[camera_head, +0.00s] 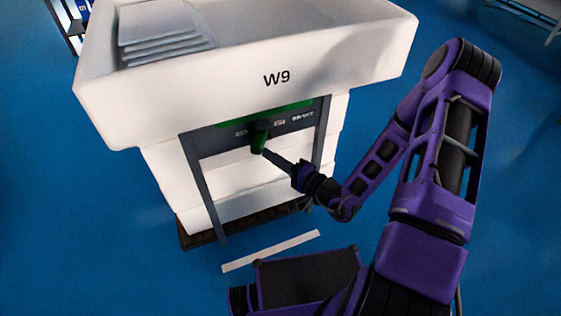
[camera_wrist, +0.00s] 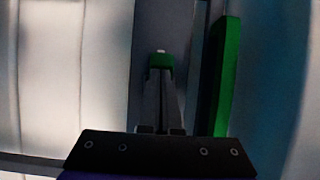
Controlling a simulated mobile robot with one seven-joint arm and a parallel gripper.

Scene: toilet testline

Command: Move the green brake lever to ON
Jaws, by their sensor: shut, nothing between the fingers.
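The green brake lever (camera_head: 259,136) hangs below a green strip (camera_head: 285,109) on the front of the white W9 station. In the head view it sits between two small labels, too small to read surely. My gripper (camera_head: 266,153) is shut, its tips right at the lever's lower end. In the wrist view the closed fingers (camera_wrist: 161,78) point at a small green end of the lever (camera_wrist: 160,60) with a pale spot; I cannot tell whether they touch. The green strip (camera_wrist: 227,75) also shows there, right of the fingers. Much of the lever is hidden.
The white tub (camera_head: 235,90) marked W9 overhangs the lever panel (camera_head: 225,137). Dark posts (camera_head: 200,185) flank the opening below it. Pale plates (camera_head: 160,35) lie in the tub. A white strip (camera_head: 270,250) lies on the blue floor, which is open at left.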

